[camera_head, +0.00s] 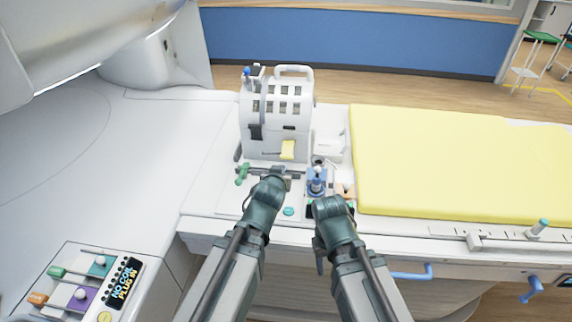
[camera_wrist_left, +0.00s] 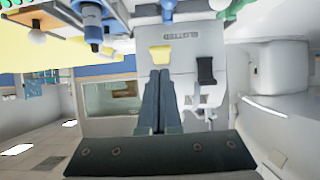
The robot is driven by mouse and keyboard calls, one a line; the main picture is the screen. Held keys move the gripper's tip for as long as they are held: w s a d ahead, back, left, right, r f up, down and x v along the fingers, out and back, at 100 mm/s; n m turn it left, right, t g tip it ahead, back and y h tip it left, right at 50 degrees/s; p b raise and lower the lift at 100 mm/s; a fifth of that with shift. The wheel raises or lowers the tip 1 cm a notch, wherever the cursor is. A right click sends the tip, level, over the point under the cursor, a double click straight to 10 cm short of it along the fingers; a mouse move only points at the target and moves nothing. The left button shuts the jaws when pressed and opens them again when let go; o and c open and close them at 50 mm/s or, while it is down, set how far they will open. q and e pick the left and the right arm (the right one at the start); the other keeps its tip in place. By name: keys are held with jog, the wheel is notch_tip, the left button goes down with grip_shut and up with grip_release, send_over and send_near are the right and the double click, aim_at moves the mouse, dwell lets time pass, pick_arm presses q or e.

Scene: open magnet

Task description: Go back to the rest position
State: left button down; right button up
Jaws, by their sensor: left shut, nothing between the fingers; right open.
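My left gripper (camera_head: 282,172) reaches in front of the white head coil (camera_head: 277,105) on the table. In the left wrist view its dark fingers (camera_wrist_left: 159,78) are together with nothing between them, pointing at a yellow pad (camera_wrist_left: 160,54) on the coil's front. The pad also shows in the head view (camera_head: 288,149). A gap from fingertips to pad is hard to judge. My right gripper (camera_head: 323,205) is low beside a blue-and-white plug-like part (camera_head: 316,181); it is open, and its fingers are mostly hidden by its own wrist.
A yellow mattress (camera_head: 450,160) covers the table to the right. The white scanner housing (camera_head: 70,45) curves overhead at left. A panel with coloured plugs (camera_head: 85,280) is at lower left. Green-handled (camera_head: 242,174) and small parts crowd around the grippers.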

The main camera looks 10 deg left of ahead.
pick_arm(q)
jog(key=shift+s, duration=0.25)
jog(key=shift+f, duration=0.1)
jog(key=s+d+f+m+g, duration=0.1)
jog(key=s+f+g, duration=0.2)
jog(key=s, duration=0.4)
jog(key=s+d+f+m+g, duration=0.1)
jog(key=s+f+g, duration=0.3)
jog(key=s, duration=0.3)
jog(key=s+d+f+m+g+y, duration=0.1)
jog(key=s+f+g, duration=0.3)
jog(key=s, duration=0.4)
jog(key=shift+d+f+m+g, duration=0.25)
jog(key=shift+d+m+g, duration=0.2)
jog(key=shift+g, duration=0.45)
